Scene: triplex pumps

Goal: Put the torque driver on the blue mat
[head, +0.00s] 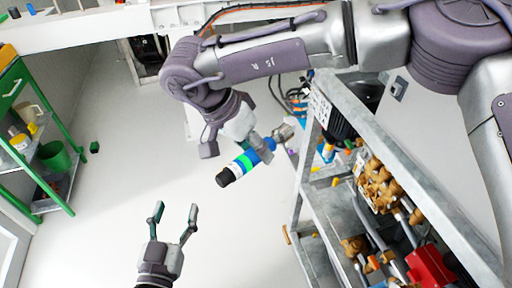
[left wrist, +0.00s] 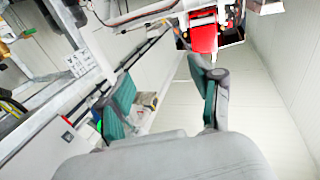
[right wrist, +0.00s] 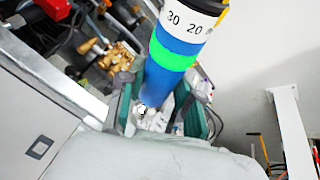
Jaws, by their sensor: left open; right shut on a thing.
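The torque driver (head: 243,162) is blue with a green band and a black end. My right gripper (head: 262,148) is shut on it and holds it tilted in the air, left of the metal frame. In the right wrist view the driver (right wrist: 172,60) stands between the fingers of my right gripper (right wrist: 165,115), with a white scale reading 30 and 20 near its upper end. My left gripper (head: 174,222) is open and empty, below and left of the driver. In the left wrist view my left gripper (left wrist: 163,100) has nothing between its fingers. I cannot make out the blue mat.
A grey metal frame (head: 318,215) with brass pump parts (head: 378,185) and a red part (head: 432,268) stands at the right. A green shelf cart (head: 62,165) stands at the left. A white bench (head: 90,30) runs along the back. The floor between is mostly clear.

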